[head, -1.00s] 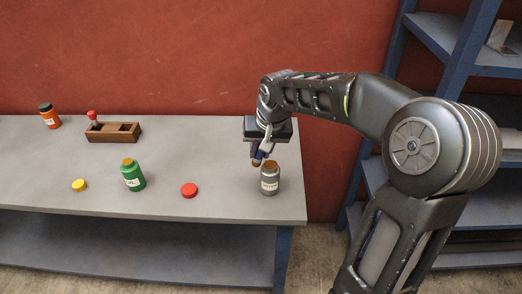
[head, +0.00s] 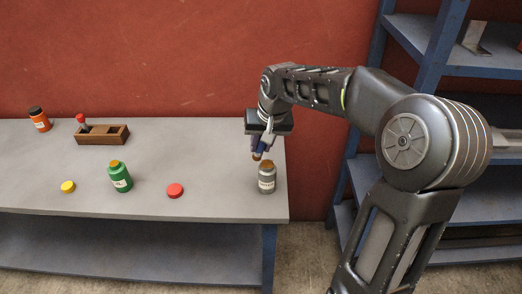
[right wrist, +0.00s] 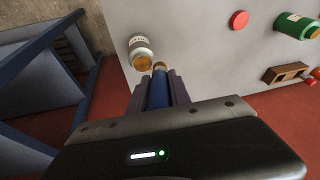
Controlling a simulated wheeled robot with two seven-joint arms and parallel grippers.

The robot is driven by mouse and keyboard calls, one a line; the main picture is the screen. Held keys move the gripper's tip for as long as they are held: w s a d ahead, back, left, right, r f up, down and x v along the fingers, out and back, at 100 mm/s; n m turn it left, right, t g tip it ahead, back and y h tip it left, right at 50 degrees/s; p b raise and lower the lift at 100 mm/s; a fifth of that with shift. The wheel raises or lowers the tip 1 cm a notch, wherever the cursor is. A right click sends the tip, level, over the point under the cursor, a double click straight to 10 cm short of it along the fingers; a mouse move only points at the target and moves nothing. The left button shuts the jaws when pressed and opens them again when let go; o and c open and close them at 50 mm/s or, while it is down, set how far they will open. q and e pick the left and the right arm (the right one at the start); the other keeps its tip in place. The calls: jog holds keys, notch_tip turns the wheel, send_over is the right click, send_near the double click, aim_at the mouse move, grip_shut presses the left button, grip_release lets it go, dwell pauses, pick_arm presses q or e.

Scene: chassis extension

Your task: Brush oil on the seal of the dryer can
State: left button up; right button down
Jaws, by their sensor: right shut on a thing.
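A grey can (head: 267,180) with a white label and an orange-brown top stands upright near the table's right end. It also shows in the right wrist view (right wrist: 141,47). The label is too small to read. My right gripper (head: 261,146) is shut on a blue-handled brush (right wrist: 158,91), pointing down. The brush's tan tip (right wrist: 160,66) is just beside the can's top; I cannot tell whether they touch. A green can (head: 120,178) with an orange-brown top stands left of centre. My left gripper is not in view.
A red cap (head: 175,190) and a yellow cap (head: 68,187) lie on the grey table (head: 215,205). A wooden holder (head: 110,135) with a red-topped item and an orange can (head: 39,121) stand behind. Blue shelving (head: 360,170) is right of the table.

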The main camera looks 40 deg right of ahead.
aim_at(261, 154)
jog(key=shift+a+r+p, duration=0.15)
jog(key=shift+r+p, duration=0.15)
jog(key=shift+r, duration=0.45)
jog(key=shift+r+p, duration=0.55)
jog(key=shift+r, duration=0.2)
jog(key=shift+r+p, duration=1.05)
jog(key=shift+r, duration=0.35)
